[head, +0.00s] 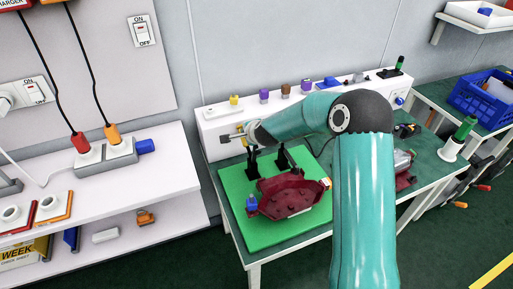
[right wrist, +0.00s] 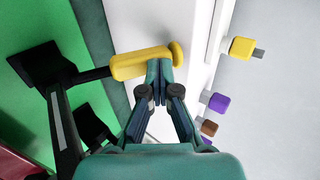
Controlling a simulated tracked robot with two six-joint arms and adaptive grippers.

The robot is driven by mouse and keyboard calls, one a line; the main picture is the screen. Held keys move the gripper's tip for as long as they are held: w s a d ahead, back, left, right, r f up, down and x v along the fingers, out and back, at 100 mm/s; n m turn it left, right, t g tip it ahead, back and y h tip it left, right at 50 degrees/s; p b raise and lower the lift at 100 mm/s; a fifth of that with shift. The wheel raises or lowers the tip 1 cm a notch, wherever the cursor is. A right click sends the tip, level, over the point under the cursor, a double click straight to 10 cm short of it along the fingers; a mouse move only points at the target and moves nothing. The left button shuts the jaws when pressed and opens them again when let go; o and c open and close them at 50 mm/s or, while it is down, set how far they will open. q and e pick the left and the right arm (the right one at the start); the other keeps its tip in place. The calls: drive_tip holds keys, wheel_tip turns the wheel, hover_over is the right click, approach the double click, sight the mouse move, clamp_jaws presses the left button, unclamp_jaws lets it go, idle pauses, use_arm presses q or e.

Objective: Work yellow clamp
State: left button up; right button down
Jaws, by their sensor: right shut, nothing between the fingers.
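The yellow clamp handle (right wrist: 140,64) lies crosswise near the top of the right wrist view. A dark rod joins it to a black clamp body (right wrist: 62,110) over the green mat. My right gripper (right wrist: 159,66) is shut and empty, its fingertips right at the handle's near side; I cannot tell whether they touch. In the head view my right gripper (head: 232,137) is above the mat's far left, in front of the white box. Two black clamp posts (head: 252,166) stand near a red tail lamp (head: 292,198) on the green mat (head: 256,233). My left gripper is not in view.
A long white box (head: 213,124) with coloured knobs, including a yellow one (head: 235,101), runs along the back. A blue block (head: 252,203) stands at the lamp's left. A green-topped post (head: 461,136) stands at the right. A white shelf (head: 160,180) is at left.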

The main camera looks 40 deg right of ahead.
drive_tip(key=r+p, duration=0.1)
drive_tip(key=s+r+p, duration=0.1)
drive_tip(key=r, duration=0.2)
drive_tip(key=shift+s+a+p, duration=0.3)
drive_tip(key=shift+s+p, duration=0.05)
drive_tip(key=shift+p, duration=0.05)
drive_tip(key=s+a+r+p, duration=0.1)
drive_tip(key=s+r+p, duration=0.2)
drive_tip(key=r, duration=0.5)
drive_tip(key=shift+s+a, duration=0.3)
drive_tip(key=shift+s, duration=0.6)
